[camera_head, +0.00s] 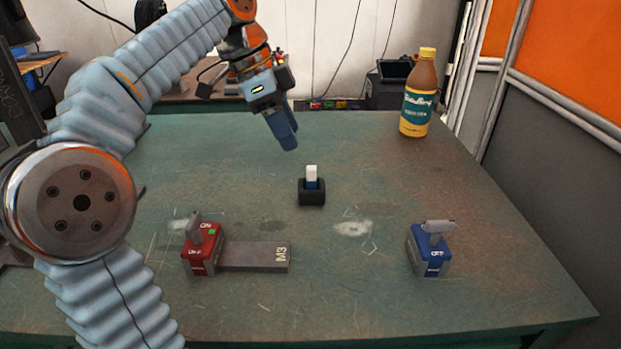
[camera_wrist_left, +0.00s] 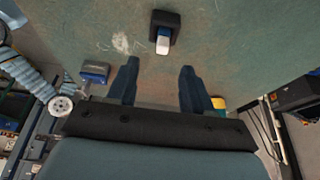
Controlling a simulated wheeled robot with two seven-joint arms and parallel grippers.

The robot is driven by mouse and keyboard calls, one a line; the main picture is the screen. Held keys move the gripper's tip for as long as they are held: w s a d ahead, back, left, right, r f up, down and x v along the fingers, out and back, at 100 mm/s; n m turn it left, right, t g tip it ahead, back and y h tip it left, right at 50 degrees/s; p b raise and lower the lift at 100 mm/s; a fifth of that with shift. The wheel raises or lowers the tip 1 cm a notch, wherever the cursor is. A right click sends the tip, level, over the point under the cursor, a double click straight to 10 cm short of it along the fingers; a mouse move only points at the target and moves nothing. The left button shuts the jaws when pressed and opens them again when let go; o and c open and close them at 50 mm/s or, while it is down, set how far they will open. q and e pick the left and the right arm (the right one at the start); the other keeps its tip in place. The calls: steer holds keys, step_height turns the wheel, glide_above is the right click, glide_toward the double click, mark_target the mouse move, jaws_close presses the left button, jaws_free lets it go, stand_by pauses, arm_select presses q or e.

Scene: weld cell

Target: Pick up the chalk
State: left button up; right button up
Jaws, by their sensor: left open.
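The chalk (camera_head: 311,173) is a small white stick with a blue lower part. It stands upright in a black holder (camera_head: 312,198) in the middle of the green table. My left gripper (camera_head: 287,143) is above the table, a little behind and left of the chalk, with its fingers pointing down. In the left wrist view the two fingers (camera_wrist_left: 160,80) are spread with nothing between them. The chalk (camera_wrist_left: 163,44) and its holder (camera_wrist_left: 166,20) show there beyond the fingertips, apart from them. My right gripper is in neither view.
A red switch block (camera_head: 203,250) with a grey bar marked M3 (camera_head: 254,257) sits at front left. A blue switch block (camera_head: 429,250) sits at front right. A juice bottle (camera_head: 417,95) stands at back right. The table around the holder is clear.

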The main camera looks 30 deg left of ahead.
mark_target(308, 167)
arm_select(q)
steer(key=x, duration=0.9)
steer(key=shift+w+a+b, duration=0.2)
steer(key=shift+w+b, duration=0.05)
steer(key=shift+b, duration=0.15)
steer(key=shift+c, duration=0.3)
jaws_close()
